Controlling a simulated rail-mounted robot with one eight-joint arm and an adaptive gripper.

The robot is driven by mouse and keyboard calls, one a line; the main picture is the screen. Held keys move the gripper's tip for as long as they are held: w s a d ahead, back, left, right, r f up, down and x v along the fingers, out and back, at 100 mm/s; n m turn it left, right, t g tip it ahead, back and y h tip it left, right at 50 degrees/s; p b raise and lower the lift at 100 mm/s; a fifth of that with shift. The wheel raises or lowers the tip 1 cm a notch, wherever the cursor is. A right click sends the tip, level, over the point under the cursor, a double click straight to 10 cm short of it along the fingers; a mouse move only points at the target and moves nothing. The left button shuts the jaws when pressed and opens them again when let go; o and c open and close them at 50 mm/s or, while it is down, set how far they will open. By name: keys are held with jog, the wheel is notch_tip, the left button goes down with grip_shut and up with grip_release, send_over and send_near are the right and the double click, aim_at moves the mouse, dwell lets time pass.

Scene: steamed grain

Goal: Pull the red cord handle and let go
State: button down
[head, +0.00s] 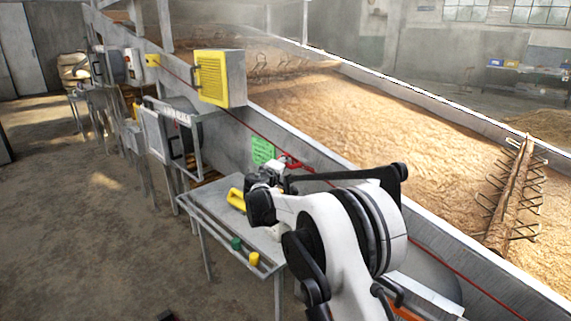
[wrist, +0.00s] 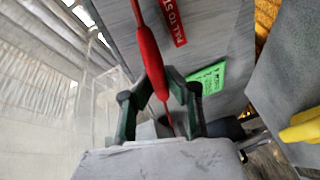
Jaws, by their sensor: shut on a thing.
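The red cord handle (wrist: 148,52) is a long, tapered red grip on a thin cord. In the wrist view it runs down at a slant between the fingers of my gripper (wrist: 161,80), which is shut on it. In the head view, the red handle (head: 294,163) shows beside my gripper (head: 279,168), along the side wall of the grain bed. My arm hides part of the cord behind it.
A red label (wrist: 173,22) and a green notice (head: 263,151) are on the wall near the handle. A grey table (head: 215,205) below bears a yellow object (head: 236,199) and green and yellow knobs. A yellow-fronted box (head: 212,78) juts from the wall farther back. The floor at left is clear.

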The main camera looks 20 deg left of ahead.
jog(key=s, duration=0.1)
jog(key=s+a, duration=0.1)
jog(key=s, duration=0.1)
jog(key=s+a, duration=0.1)
jog(key=shift+s, duration=0.25)
jog(key=c, duration=1.7)
grip_release()
jog(key=s, duration=0.8)
jog(key=s+r, duration=0.1)
jog(key=s, duration=0.3)
